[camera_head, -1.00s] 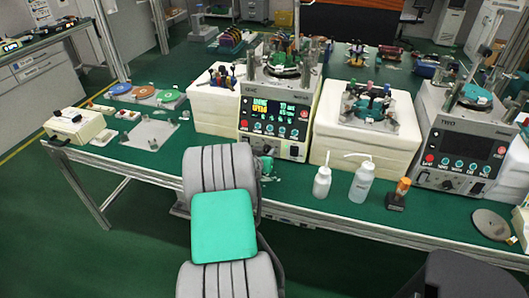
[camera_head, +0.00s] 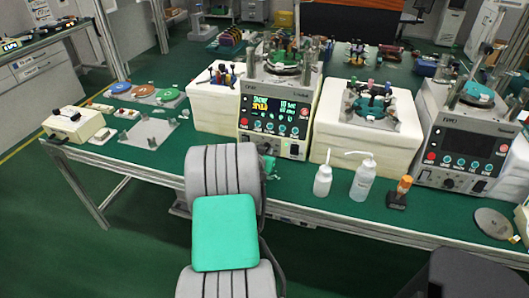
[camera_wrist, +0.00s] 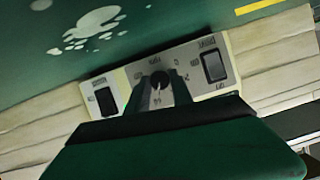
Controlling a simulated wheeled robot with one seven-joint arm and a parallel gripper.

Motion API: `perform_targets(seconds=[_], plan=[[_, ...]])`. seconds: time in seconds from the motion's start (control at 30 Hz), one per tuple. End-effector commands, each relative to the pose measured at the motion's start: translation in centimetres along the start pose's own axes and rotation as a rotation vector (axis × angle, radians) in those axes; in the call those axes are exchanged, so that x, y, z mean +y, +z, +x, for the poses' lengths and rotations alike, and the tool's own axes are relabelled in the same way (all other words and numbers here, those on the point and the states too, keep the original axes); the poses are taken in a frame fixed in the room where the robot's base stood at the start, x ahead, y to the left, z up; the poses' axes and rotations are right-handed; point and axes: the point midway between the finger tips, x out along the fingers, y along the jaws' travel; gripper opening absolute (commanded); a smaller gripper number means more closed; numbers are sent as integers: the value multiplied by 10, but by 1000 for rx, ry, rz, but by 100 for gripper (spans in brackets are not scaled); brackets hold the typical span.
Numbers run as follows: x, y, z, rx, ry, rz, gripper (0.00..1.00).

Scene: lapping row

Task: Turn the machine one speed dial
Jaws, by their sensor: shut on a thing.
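Machine one (camera_head: 272,122) stands on the green bench, with a lit display and a row of buttons on its front. My arm reaches up to its lower front and hides part of it. In the wrist view the black speed dial (camera_wrist: 159,80) sits mid-panel, with a pale pointer mark and printed marks around it. My gripper (camera_wrist: 160,93) has its two dark green fingers on either side of the dial, shut on it. In the head view only a small teal part of my gripper (camera_head: 269,166) shows beside my arm.
Two black rocker switches flank the dial, left (camera_wrist: 106,101) and right (camera_wrist: 214,66). Machine two (camera_head: 465,145) stands at the right. Two white bottles (camera_head: 323,180) (camera_head: 363,180) and an orange-capped item (camera_head: 400,192) stand on the bench to the right of my arm.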

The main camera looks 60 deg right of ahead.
Motion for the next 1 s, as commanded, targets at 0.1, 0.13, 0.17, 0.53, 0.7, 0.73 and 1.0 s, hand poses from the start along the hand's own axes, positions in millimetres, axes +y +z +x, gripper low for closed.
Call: perform_targets(seconds=[0.1, 0.13, 0.17, 0.53, 0.7, 0.73, 1.0], plan=[[0, 0, 0, -1, 1, -1, 30], [0, 0, 0, -1, 1, -1, 32], [0, 0, 0, -1, 1, -1, 34], [0, 0, 0, -1, 0, -1, 49], [-1, -1, -12, 0, -2, -2, 49], [-2, -1, -17, 0, -2, -2, 49], [-2, -1, -68, 0, -2, -2, 49]])
